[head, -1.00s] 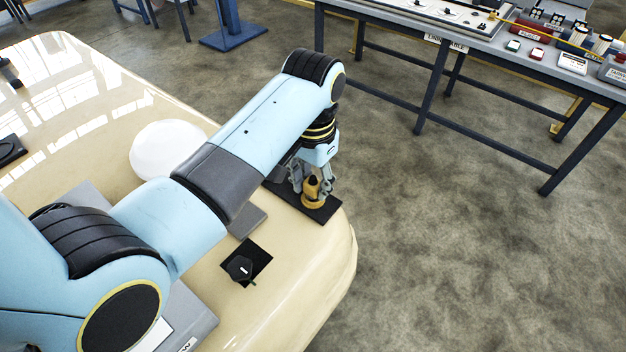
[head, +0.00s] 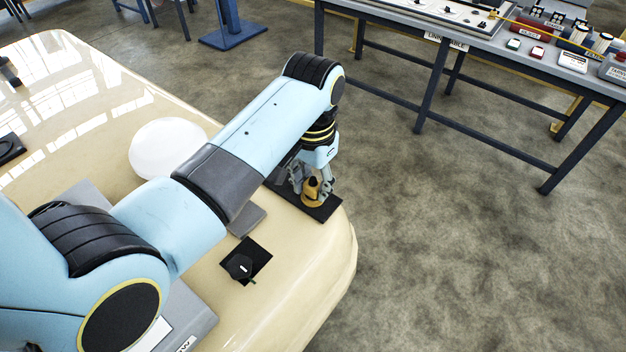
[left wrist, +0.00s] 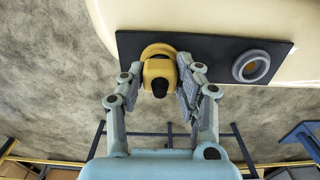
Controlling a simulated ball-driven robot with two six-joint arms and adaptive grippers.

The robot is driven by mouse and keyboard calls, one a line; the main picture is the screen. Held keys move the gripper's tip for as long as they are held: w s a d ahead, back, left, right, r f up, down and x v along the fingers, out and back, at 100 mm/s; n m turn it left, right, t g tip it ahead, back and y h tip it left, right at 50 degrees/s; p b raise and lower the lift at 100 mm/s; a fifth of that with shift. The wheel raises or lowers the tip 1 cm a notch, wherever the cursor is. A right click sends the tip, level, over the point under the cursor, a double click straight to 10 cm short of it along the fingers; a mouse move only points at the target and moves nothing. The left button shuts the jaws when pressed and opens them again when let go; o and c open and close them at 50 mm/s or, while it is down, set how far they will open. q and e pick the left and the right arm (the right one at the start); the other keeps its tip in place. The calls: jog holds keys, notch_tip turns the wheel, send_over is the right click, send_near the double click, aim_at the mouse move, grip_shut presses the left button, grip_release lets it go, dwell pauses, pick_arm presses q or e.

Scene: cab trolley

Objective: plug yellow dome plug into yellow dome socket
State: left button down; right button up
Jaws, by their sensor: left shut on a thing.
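My left gripper (head: 311,186) is shut on the yellow dome plug (left wrist: 158,72), with a finger on either side of its body. The plug has a dark end that faces the wrist camera. A yellow ring, the yellow dome socket (left wrist: 157,49), shows right behind the plug on a black plate (left wrist: 203,46). In the head view the plug (head: 311,187) stands at the socket (head: 312,202), near the cream body's corner. Plug and socket overlap in both views; I cannot tell how deep the plug sits. My right gripper is not in view.
A grey round socket (left wrist: 251,66) is on the same black plate. A black knob (head: 240,267) on a black square and a white dome (head: 167,149) are on the cream surface (head: 75,110). A loaded workbench (head: 470,35) stands across clear floor.

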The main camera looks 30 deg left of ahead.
pick_arm(q)
jog(key=c, duration=0.9)
grip_release()
jog(key=shift+o, duration=0.2)
jog(key=shift+r, duration=0.1)
jog(key=shift+r, duration=0.3)
notch_tip(320, 180, up, 11)
jog(key=shift+o, duration=0.3)
jog(key=o, duration=0.8)
jog(key=shift+w+r, duration=0.1)
